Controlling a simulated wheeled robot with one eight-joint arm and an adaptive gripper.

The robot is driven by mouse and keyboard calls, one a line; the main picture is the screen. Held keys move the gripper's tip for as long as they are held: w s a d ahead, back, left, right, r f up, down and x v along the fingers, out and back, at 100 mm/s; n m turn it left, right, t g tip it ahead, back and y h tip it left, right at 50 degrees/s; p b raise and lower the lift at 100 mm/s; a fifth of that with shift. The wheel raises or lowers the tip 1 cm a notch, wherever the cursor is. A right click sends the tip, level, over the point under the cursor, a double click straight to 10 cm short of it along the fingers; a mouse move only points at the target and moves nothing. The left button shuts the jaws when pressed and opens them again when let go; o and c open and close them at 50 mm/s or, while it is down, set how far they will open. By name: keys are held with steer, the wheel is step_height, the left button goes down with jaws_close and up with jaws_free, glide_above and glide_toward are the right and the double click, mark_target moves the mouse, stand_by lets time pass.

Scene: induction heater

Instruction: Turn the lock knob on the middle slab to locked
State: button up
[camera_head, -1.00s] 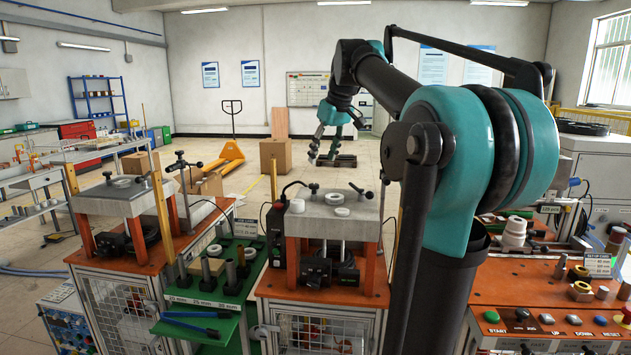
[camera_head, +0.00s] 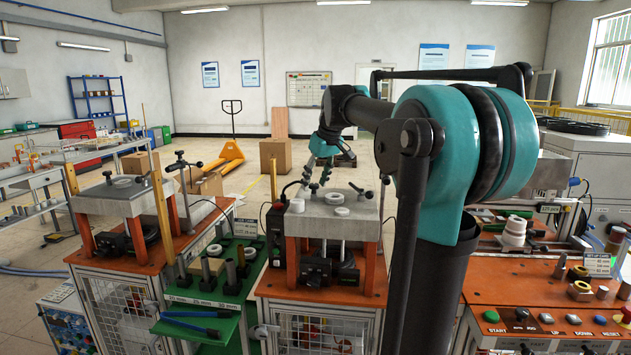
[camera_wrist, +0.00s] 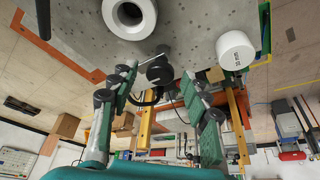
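The middle slab (camera_head: 335,224) is a speckled grey plate on an orange frame. A black knob (camera_wrist: 160,70) with a short side bar stands near the slab's edge in the wrist view. My gripper (camera_wrist: 157,78) is open, with one finger on each side of this knob; I cannot tell whether either finger touches it. In the head view my gripper (camera_head: 311,190) is over the slab's back left part and covers the knob. Another black handle (camera_head: 361,191) stands at the slab's back right. No locked marking is readable.
A white ring (camera_wrist: 130,14) and a white cylinder (camera_wrist: 235,49) sit on the slab close to my fingers. A similar slab (camera_head: 118,201) is at left. A green tool tray (camera_head: 205,292) stands between them. A control panel (camera_head: 560,325) is at right.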

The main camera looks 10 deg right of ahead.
jaws_close()
steer(key=shift+m, duration=0.3)
steer(key=m+h, duration=0.1)
steer(key=m, duration=0.2)
steer(key=shift+a, duration=0.2)
steer(key=m+h, duration=0.2)
steer(key=m, duration=0.3)
steer(key=shift+a, duration=0.15)
steer(key=m+h, duration=0.1)
steer(key=m, duration=0.3)
steer(key=shift+w+a+g+h, duration=0.1)
steer(key=shift+a+g+h, duration=0.05)
steer(key=shift+g+h, duration=0.2)
steer(key=m+g+h, duration=0.1)
steer(key=m, duration=0.4)
steer(key=shift+w+a, duration=0.1)
steer(key=shift+m, duration=0.3)
